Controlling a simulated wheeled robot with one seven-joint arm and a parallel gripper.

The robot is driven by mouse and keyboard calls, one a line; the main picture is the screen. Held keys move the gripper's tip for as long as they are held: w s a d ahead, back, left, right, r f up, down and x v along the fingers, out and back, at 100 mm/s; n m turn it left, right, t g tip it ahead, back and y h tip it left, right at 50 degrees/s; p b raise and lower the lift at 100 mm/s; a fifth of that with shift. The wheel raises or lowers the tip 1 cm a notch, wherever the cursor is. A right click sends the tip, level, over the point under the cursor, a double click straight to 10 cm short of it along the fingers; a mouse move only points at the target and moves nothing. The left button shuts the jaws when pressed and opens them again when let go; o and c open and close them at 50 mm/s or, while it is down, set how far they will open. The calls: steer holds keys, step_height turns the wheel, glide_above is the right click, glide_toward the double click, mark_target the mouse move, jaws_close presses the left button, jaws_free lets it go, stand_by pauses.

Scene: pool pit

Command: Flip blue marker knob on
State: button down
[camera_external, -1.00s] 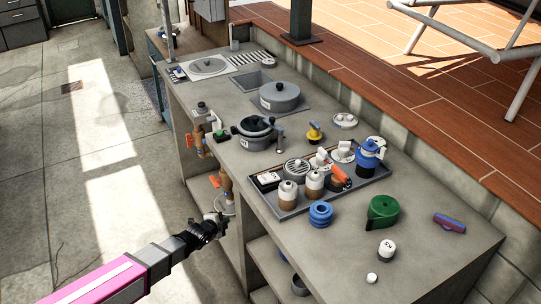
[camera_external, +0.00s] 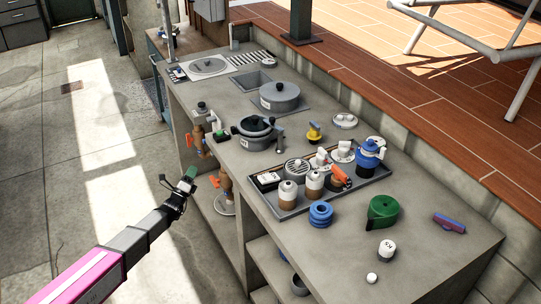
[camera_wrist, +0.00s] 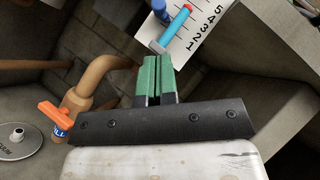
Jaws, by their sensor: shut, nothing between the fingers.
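My gripper (camera_external: 190,173) is beside the left face of the counter, at the lower pipes. Its green fingers (camera_wrist: 158,76) are together and empty in the wrist view. An orange lever handle (camera_wrist: 55,117) with a blue band (camera_wrist: 61,131) sits on a tan pipe (camera_wrist: 95,85), left of my fingers and apart from them. A light-blue rod with a red end (camera_wrist: 176,27) lies across a white numbered scale (camera_wrist: 205,20), above my fingertips. I cannot tell which of these is the blue marker knob. In the external view, an orange handle (camera_external: 214,181) shows right of my gripper.
Another orange handle (camera_external: 189,142) is farther back along the counter side. The counter (camera_external: 335,255) carries pots, a tray of bottles (camera_external: 290,213) and a green roll (camera_external: 383,211). A round metal disc (camera_wrist: 15,140) is at lower left in the wrist view. The floor left of my arm is clear.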

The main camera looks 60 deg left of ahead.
stand_by(0.3)
steer(key=x, duration=1)
step_height(320, 180, up, 9)
stand_by(0.5)
steer(key=shift+r, duration=0.1)
steer(key=v, duration=1)
